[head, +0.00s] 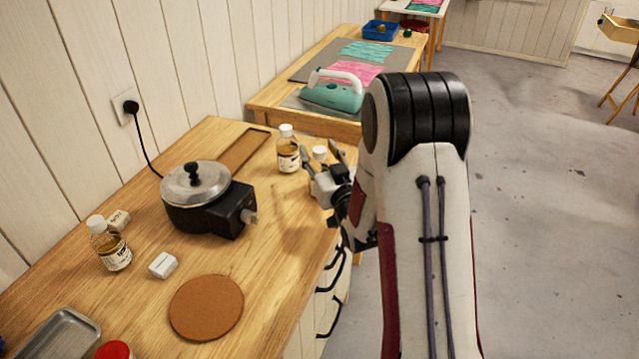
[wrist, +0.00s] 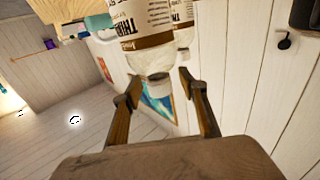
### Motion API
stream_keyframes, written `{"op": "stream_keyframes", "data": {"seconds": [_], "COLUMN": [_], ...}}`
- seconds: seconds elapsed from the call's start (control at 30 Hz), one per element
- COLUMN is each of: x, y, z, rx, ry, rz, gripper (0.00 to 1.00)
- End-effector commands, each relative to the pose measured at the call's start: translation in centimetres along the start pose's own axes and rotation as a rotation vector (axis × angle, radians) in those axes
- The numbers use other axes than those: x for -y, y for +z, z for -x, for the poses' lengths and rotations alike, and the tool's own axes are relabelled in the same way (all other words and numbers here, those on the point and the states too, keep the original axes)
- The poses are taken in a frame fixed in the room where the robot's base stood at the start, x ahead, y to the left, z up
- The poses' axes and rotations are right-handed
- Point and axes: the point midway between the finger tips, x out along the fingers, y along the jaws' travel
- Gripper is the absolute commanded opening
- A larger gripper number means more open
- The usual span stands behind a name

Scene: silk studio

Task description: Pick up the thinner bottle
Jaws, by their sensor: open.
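A clear bottle with amber liquid, a white cap and a printed label (head: 288,158) stands near the wooden table's far right end. A second white cap (head: 320,153) shows just right of it; its body is mostly hidden by my gripper. My gripper (head: 322,158) is open beside these bottles. In the wrist view, labelled bottle bodies (wrist: 150,22) appear upside down and overlap at the top. A whitish cap (wrist: 157,80) lies in line between the open fingertips (wrist: 158,85), with no contact visible. I cannot tell for sure which of the two is thinner.
A black pot with a metal lid (head: 200,195), another amber bottle (head: 110,247), a small white block (head: 163,265) and a round cork mat (head: 206,307) are further left. A metal tray (head: 62,335) and red lid (head: 114,350) are at the front. A teal iron (head: 333,93) is behind.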

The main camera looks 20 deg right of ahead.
Motion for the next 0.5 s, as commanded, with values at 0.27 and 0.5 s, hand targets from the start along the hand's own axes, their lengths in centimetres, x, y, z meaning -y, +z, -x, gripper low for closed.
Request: {"op": "stream_keyframes", "data": {"seconds": [0.27,0.5], "x": [0.00,-0.01], "y": [0.00,0.00], "z": [0.02,0.03], "rx": [0.000,0.000], "ry": [0.000,0.000], "rz": [0.000,0.000], "gripper": [0.42,0.00]}}
